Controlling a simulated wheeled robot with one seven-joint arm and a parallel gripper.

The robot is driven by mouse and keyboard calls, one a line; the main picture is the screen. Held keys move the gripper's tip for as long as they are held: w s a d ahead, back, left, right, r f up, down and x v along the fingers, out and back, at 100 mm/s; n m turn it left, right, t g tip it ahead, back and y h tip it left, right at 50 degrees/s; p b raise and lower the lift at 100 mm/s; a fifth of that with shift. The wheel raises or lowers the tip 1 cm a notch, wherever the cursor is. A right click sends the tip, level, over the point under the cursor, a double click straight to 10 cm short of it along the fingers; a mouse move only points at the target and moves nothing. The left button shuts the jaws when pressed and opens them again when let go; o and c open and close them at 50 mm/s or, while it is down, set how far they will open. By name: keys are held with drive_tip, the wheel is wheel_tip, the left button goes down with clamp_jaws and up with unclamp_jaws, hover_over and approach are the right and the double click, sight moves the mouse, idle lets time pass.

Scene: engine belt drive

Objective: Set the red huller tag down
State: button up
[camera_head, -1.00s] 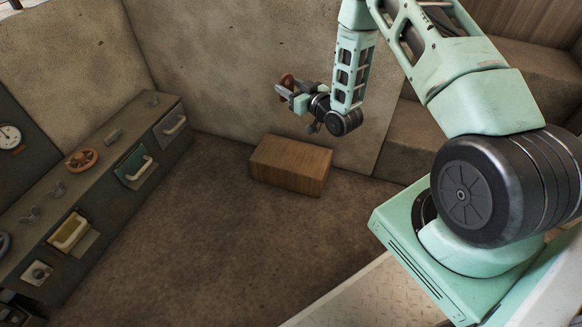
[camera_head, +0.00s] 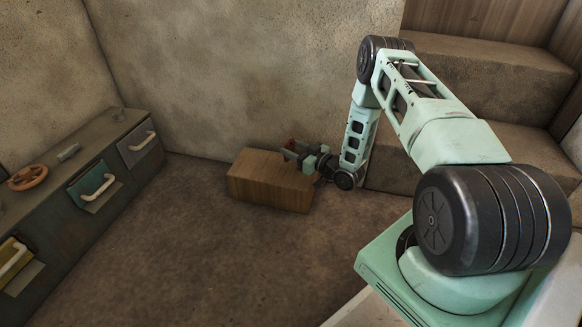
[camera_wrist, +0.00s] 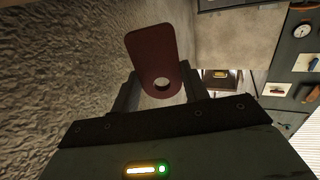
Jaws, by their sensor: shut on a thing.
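The red huller tag (camera_wrist: 151,48) is a flat dark red plate with a rounded end and a round hole, seen in the wrist view. My gripper (camera_wrist: 158,88) is shut on it near the end with the hole. In the head view my gripper (camera_head: 287,151) is low at the back, over the right part of a wooden block (camera_head: 250,188). Only a small bit of the tag (camera_head: 292,143) shows there. I cannot tell whether the tag touches the block.
A grey cabinet (camera_head: 65,225) with coloured drawers and a brown handwheel (camera_head: 28,177) stands along the left. Concrete steps (camera_head: 480,90) rise at the back right. A plaster wall (camera_head: 230,70) stands behind the block. The floor (camera_head: 200,255) in front is clear.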

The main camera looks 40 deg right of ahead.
drive_tip(key=shift+f+b, duration=1.25)
drive_tip(key=shift+f, duration=0.9)
drive_tip(key=shift+f, duration=0.2)
drive_tip(key=o, duration=1)
drive_tip(key=shift+c, duration=0.2)
drive_tip(key=shift+r, duration=0.1)
drive_tip(key=shift+s+r, duration=0.15)
drive_tip(key=p+v, duration=0.7)
drive_tip(key=v, duration=0.4)
drive_tip(key=shift+s+d, duration=0.2)
drive_tip(key=shift+s, duration=0.15)
